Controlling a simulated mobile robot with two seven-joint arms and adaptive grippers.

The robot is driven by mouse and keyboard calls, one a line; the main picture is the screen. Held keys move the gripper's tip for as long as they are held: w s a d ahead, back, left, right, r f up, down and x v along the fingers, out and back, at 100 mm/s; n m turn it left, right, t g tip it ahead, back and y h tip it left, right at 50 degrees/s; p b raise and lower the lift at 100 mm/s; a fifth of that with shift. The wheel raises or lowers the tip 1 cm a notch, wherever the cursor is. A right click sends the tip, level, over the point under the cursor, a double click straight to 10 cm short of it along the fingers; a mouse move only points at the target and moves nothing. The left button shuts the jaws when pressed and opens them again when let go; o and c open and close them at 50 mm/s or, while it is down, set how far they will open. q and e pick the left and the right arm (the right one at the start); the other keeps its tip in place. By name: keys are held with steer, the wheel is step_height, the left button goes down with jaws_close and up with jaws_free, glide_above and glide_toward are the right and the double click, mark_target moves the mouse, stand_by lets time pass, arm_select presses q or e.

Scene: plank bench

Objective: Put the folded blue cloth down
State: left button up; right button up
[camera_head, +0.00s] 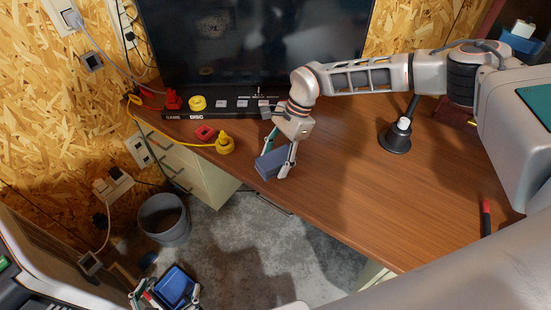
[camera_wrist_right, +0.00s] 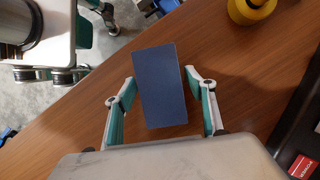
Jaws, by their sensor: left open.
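The folded blue cloth (camera_head: 271,163) is a dark blue flat block at the left front edge of the wooden bench. My right gripper (camera_head: 276,160) reaches down over the bench with its fingers on either side of it. My left gripper (camera_head: 165,297) is open, low at the bottom left, away from the bench. A blue object (camera_head: 178,284) shows by its fingers; I cannot tell whether they touch.
The wooden bench (camera_head: 340,200) has free room right of the cloth. A yellow plug (camera_head: 225,145) and a red block (camera_head: 204,133) lie behind it. A black-based stand (camera_head: 395,140) and a red-tipped pen (camera_head: 486,215) are further right. A grey bin (camera_head: 164,219) stands on the floor.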

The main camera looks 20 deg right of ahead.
steer(key=shift+r, duration=0.1)
steer(key=shift+r, duration=0.25)
steer(key=v, duration=1.1)
steer(key=shift+r, duration=0.35)
steer(key=shift+d, duration=0.15)
